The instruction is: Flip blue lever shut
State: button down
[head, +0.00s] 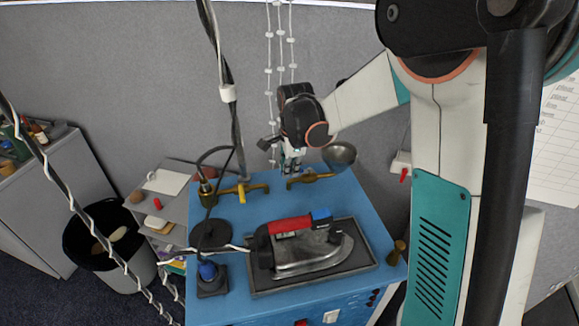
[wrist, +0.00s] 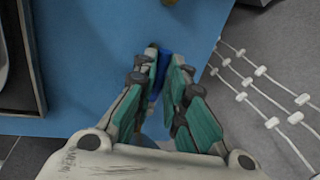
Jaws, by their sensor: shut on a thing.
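The blue lever (wrist: 163,68) shows in the wrist view as a blue strip between my fingertips. My gripper (wrist: 161,70) is shut on it, with its green-padded fingers on either side. In the head view my gripper (head: 292,167) points down over the back of the blue cabinet, at a brass valve (head: 312,179). The lever itself is hidden by my gripper there, so its angle cannot be told.
A second brass valve with a yellow lever (head: 241,194) stands to the left on the blue cabinet top (head: 225,222). An iron with a red handle (head: 289,226) lies on a dark tray in front. A metal ladle bowl (head: 339,155) is right of my gripper. White beaded cords (head: 268,70) hang behind.

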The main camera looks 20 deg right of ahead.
jog(key=s+n, duration=0.1)
jog(key=n, duration=0.1)
jog(key=s+n+b, duration=0.1)
jog(key=n, duration=0.1)
jog(key=shift+s+d+y, duration=0.2)
jog(key=shift+d+y, duration=0.15)
jog(key=shift+y, duration=0.05)
jog(key=n, duration=0.2)
jog(key=s+d+n, duration=0.1)
jog(key=n, duration=0.1)
jog(key=s+d+n+b, duration=0.1)
jog(key=shift+s+n+g+y, duration=0.15)
jog(key=shift+n+g+y, duration=0.25)
jog(key=d+n, duration=0.1)
jog(key=s+n, duration=0.1)
jog(key=n, duration=0.1)
jog(key=shift+d+n+g, duration=0.3)
jog(key=shift+d, duration=0.05)
jog(key=shift+s+d+n+g+y+b, duration=0.2)
jog(key=shift+d+n, duration=0.35)
jog(key=shift+n, duration=0.45)
jog(key=shift+w+d+n+g+y+b, duration=0.1)
jog(key=shift+d+n+b, duration=0.3)
jog(key=shift+n, duration=0.6)
jog(key=shift+d, duration=0.15)
jog(key=c, duration=1.6)
grip_release()
jog(key=shift+c, duration=0.2)
